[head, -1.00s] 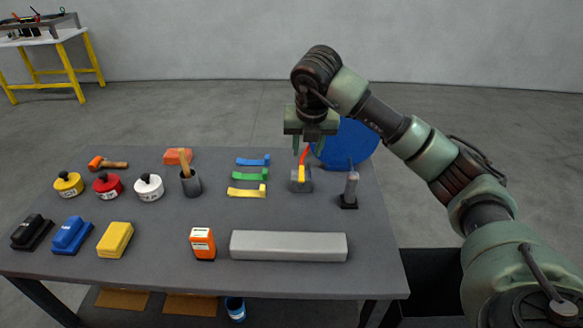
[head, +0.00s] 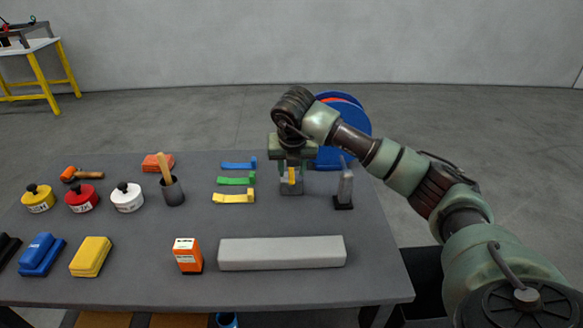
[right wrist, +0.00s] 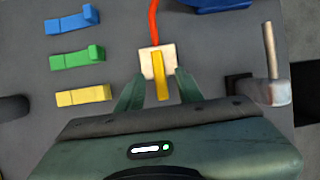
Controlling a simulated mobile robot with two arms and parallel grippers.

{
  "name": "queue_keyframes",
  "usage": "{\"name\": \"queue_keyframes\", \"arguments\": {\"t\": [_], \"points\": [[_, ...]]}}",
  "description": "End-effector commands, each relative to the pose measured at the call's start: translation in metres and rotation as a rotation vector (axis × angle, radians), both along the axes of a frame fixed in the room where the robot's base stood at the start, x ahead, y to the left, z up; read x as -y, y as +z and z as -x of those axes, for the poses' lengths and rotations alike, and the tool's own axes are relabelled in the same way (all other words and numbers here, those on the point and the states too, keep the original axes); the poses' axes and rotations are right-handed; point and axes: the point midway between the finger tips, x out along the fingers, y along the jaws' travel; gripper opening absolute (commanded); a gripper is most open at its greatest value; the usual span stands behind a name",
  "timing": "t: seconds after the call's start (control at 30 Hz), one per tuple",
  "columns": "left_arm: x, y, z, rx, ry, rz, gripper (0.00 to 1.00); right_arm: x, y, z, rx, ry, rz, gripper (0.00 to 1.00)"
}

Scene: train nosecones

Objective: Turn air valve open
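In the right wrist view the handle (right wrist: 161,84) points toward my gripper, and a red hose (right wrist: 153,22) runs away from the block's far side. My right gripper (head: 292,177) points down over the valve. In the right wrist view its two fingers are spread, one on each side of the handle, with gaps showing. My left gripper is not in view.
Blue, green and yellow clips (head: 233,198) lie left of the valve. A grey tool on a black base (head: 344,190) stands close to its right. A blue reel (head: 350,125) is behind. A long grey bar (head: 282,252) lies in front.

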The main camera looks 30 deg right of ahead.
Motion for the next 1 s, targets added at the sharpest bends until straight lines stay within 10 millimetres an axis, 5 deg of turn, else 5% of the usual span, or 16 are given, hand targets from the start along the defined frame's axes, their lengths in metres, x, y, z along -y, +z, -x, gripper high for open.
{"name": "queue_keyframes", "arguments": {"t": [0.33,0.5,1.0], "points": [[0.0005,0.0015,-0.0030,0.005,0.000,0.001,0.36,0.0013,-0.0070,-0.0023,0.000,0.001,0.000,0.36],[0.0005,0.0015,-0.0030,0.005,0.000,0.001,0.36,0.0012,-0.0069,-0.0022,0.000,0.001,0.000,0.00],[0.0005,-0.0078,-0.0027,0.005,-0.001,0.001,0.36,0.0052,-0.0085,-0.0006,0.001,0.087,0.001,0.00]]}}
